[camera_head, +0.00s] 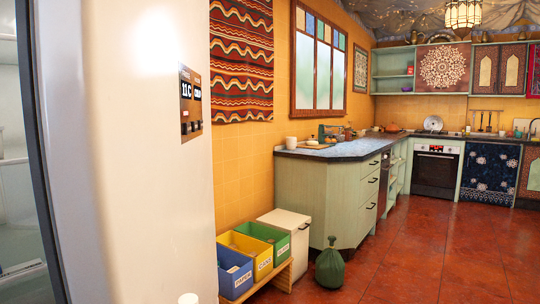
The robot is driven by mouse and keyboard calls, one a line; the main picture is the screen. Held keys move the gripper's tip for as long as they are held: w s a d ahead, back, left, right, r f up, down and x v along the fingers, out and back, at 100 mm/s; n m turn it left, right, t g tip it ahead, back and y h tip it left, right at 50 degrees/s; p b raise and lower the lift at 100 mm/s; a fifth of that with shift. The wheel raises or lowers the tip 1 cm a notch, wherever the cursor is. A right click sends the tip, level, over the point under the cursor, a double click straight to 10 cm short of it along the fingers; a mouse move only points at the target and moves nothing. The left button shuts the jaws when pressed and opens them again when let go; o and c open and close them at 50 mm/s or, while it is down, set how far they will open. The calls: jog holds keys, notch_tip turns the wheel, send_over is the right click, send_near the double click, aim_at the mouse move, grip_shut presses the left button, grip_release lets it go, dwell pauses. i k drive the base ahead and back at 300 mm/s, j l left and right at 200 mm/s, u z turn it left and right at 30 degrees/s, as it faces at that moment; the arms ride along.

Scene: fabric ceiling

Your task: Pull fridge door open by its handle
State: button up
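The fridge door (140,150) fills the left of the view as a large pale panel, very close to me. At the far left, beyond a dark edge strip (42,150), the pale fridge interior (14,190) with shelves shows, so the door stands at least partly open. I cannot make out the handle. My gripper is not in view, so whether it touches the door cannot be seen.
Blue, yellow and green sorting bins (235,272) stand on a low wooden rack beside the door, with a white bin (290,235) behind. A green counter (325,190) lies beyond. The red floor (430,260) at right is clear.

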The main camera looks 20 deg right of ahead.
aim_at(124, 198)
jog(key=z, duration=0.2)
jog(key=k+l+z, duration=0.1)
jog(key=l, duration=0.2)
jog(key=k+l+z, duration=0.25)
jog(key=l, duration=0.4)
jog(key=k+l+z, duration=0.1)
jog(key=l, duration=0.2)
jog(key=k, duration=0.05)
